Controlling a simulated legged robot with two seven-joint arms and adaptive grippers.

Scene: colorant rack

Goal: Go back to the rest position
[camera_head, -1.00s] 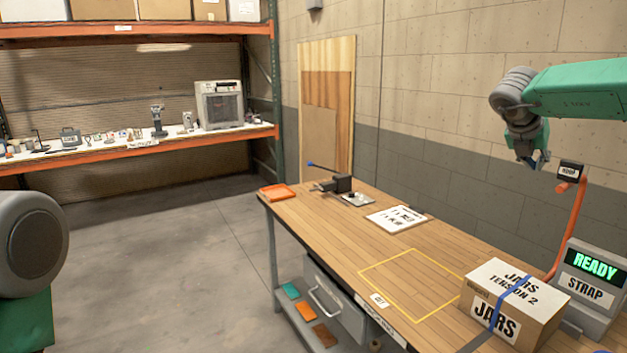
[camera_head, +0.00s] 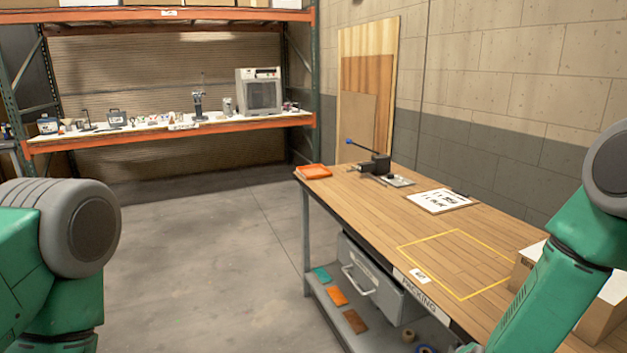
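My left arm shows at the lower left, with its grey joint and green links hanging down over the floor; its gripper is out of the frame. My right arm comes in at the right edge, its green link slanting down to the left in front of the packing table; its gripper is out of the frame too. The wooden packing table (camera_head: 385,219) stands at the right. A cardboard box (camera_head: 527,262) on it is mostly hidden behind my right arm.
A yellow-taped square (camera_head: 455,231) on the table is empty. An orange tray (camera_head: 314,171), a black clamp-like tool (camera_head: 375,165) and a printed sheet (camera_head: 440,200) lie farther back. A shelf rack (camera_head: 240,123) stands at the back left. The floor (camera_head: 220,270) between is clear.

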